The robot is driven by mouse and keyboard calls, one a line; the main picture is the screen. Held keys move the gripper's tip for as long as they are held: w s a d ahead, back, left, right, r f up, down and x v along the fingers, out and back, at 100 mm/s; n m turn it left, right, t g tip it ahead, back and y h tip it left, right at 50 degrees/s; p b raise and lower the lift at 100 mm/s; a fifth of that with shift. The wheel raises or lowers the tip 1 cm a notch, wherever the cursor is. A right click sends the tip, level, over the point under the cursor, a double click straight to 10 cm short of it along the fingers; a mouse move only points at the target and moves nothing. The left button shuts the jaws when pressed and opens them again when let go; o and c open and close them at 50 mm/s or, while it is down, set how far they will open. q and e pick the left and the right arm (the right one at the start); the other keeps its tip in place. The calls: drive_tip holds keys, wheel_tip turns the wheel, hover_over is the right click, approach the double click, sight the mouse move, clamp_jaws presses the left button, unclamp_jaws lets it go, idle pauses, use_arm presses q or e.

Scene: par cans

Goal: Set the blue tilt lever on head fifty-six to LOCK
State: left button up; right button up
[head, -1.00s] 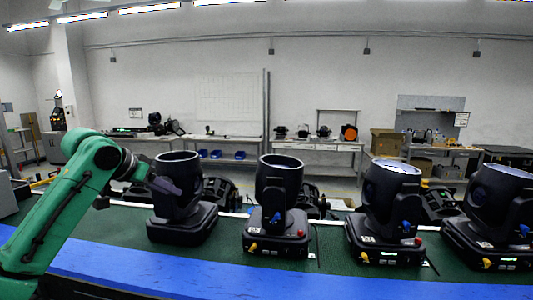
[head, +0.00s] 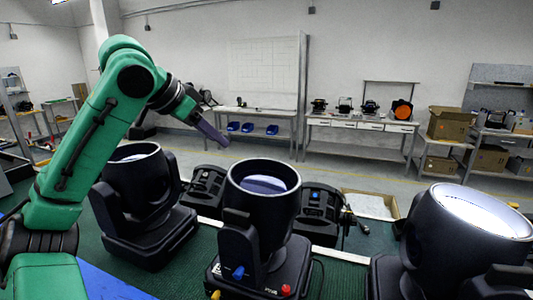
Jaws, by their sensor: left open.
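Several black moving heads stand on the green bench top. The middle head (head: 262,205) has an open round top, a blue lever (head: 238,272) low on its yoke, a yellow lever (head: 215,295) and a red knob (head: 286,290) on its base. The left head (head: 135,195) stands partly behind my left arm. The right head (head: 465,240) has a bright lens and is cut off by the frame. I cannot read which is fifty-six, nor the lever markings. My left gripper (head: 211,128) is open and empty, above and between the left and middle heads. My right gripper is not in view.
More black units (head: 320,212) stand behind the row of heads. A blue strip (head: 105,285) runs along the bench's near edge. A cardboard box (head: 370,204) lies behind, right of the middle head. Far tables (head: 360,124) stand along the wall.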

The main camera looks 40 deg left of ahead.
sight(239, 162)
use_arm(q)
drive_tip(key=p+x, duration=0.2)
drive_tip(key=x, duration=0.2)
drive_tip(key=p+x, duration=0.2)
drive_tip(key=x, duration=0.3)
drive_tip(key=shift+f, duration=0.45)
drive_tip(key=p+x, duration=0.1)
drive_tip(key=x, duration=0.1)
drive_tip(key=shift+w+f, duration=0.2)
drive_tip(key=shift+w, duration=0.15)
drive_tip(key=shift+s, duration=0.5)
drive_tip(key=c, duration=0.4)
clamp_jaws()
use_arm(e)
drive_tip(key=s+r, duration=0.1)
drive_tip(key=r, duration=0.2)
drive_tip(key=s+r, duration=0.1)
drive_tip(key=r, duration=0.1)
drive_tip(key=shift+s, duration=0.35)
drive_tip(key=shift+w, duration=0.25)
